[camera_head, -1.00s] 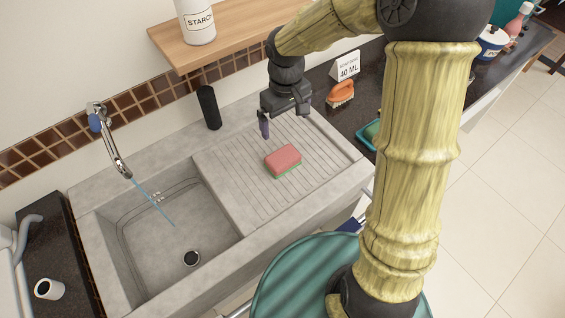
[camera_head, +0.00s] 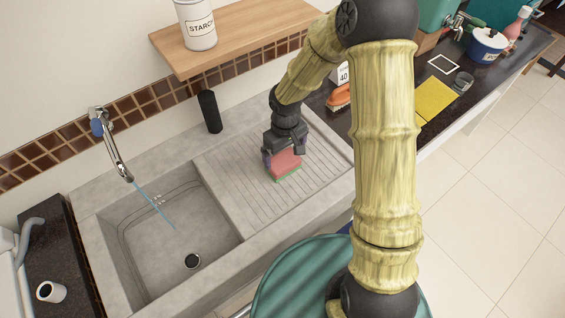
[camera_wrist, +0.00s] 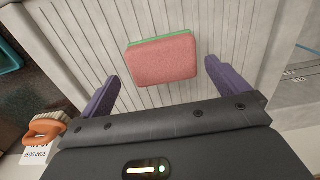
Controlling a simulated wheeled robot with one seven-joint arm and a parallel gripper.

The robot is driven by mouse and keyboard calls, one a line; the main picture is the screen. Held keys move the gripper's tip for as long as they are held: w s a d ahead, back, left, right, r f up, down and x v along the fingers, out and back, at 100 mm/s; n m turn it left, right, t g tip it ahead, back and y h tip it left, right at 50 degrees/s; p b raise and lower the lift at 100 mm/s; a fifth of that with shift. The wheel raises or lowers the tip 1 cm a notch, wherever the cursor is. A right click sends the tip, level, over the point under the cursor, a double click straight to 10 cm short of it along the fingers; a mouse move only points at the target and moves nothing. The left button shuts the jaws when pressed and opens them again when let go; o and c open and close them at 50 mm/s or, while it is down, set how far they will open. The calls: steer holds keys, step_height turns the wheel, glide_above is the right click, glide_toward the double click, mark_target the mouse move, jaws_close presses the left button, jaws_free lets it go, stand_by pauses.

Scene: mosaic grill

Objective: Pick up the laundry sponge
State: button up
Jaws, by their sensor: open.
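The laundry sponge (camera_head: 285,165) is a pink block with a green underside. It lies on the ridged stone drainboard to the right of the sink basin. In the wrist view the sponge (camera_wrist: 162,60) sits ahead of the fingertips, roughly centred between them. My gripper (camera_head: 283,157) is over the sponge in the head view and hides its upper part. In the wrist view its two purple fingers (camera_wrist: 166,82) are spread wide apart, with nothing held between them.
The sink basin (camera_head: 165,245) is to the left, with a running tap (camera_head: 115,150). A black cylinder (camera_head: 210,111) stands behind the drainboard. An orange brush (camera_head: 338,98) and a small sign (camera_head: 343,74) are on the dark counter at right. A wooden shelf (camera_head: 250,40) hangs above.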

mark_target(283, 160)
steer(key=shift+f, duration=0.1)
steer(key=shift+w+a+f+p, duration=0.15)
steer(key=shift+f+p, duration=0.1)
steer(key=shift+f, duration=1.05)
steer(key=shift+a+f+p, duration=0.15)
steer(key=shift+f+p, duration=0.1)
steer(key=shift+f, duration=1)
steer(key=shift+w, duration=0.1)
steer(key=c, duration=0.8)
steer(key=shift+o, duration=0.2)
steer(key=shift+s, duration=0.2)
steer(key=shift+r, duration=0.1)
step_height(283, 160, up, 10)
steer(key=shift+f+b, duration=0.1)
steer(key=shift+b, duration=0.3)
steer(key=shift+w, duration=0.1)
